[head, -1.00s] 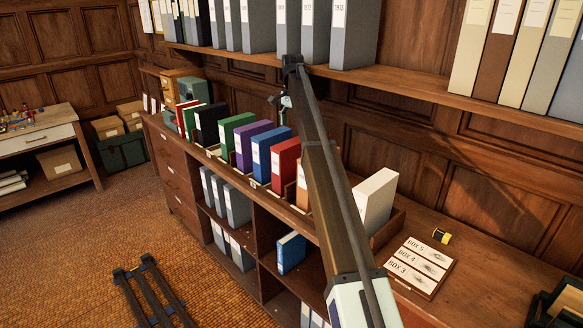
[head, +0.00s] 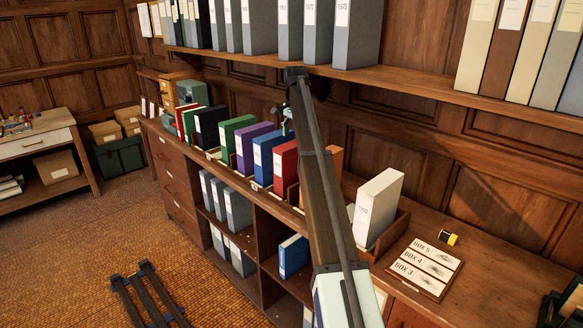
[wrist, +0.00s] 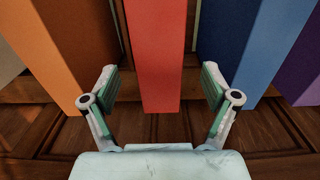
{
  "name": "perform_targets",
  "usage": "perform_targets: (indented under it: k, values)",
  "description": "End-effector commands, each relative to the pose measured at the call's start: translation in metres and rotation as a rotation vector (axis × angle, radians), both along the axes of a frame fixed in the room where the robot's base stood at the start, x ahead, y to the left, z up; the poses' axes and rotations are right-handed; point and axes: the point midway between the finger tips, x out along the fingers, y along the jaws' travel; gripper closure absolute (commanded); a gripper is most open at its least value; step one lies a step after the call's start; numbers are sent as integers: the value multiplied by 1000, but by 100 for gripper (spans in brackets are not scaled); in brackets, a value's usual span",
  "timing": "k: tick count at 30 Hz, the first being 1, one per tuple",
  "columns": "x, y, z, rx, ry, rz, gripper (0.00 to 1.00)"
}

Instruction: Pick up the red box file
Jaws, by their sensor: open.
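The red box file (head: 285,166) stands upright in the row on the counter, between a blue file (head: 268,152) and an orange file (head: 336,157). My arm covers part of its right side in the head view. In the wrist view the red box file (wrist: 157,50) stands between the two fingers of my gripper (wrist: 158,82), with a visible gap on each side. My gripper is open and holds nothing. In the head view my gripper (head: 286,112) is small and partly hidden by my arm, above and behind the row.
The orange file (wrist: 70,50) and blue file (wrist: 240,45) flank the fingers closely. Purple, green and black files stand farther left in the head view. A shelf (head: 420,87) with grey files runs above. A white file (head: 378,205) stands at the row's right end.

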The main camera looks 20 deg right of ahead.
Motion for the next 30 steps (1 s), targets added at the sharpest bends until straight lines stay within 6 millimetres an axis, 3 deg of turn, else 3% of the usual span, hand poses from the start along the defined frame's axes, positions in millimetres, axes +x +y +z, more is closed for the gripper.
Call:
perform_targets:
  k: [3, 14, 21, 29, 30]
  values:
    - [-1, 1, -16, 1, 1, 0, 14]
    - [-3, 1, -43, 0, 2, 1, 14]
    - [-3, 0, -73, 0, 0, 1, 14]
    - [-2, 0, -78, 0, 0, 1, 14]
    - [-2, 0, -78, 0, 0, 1, 28]
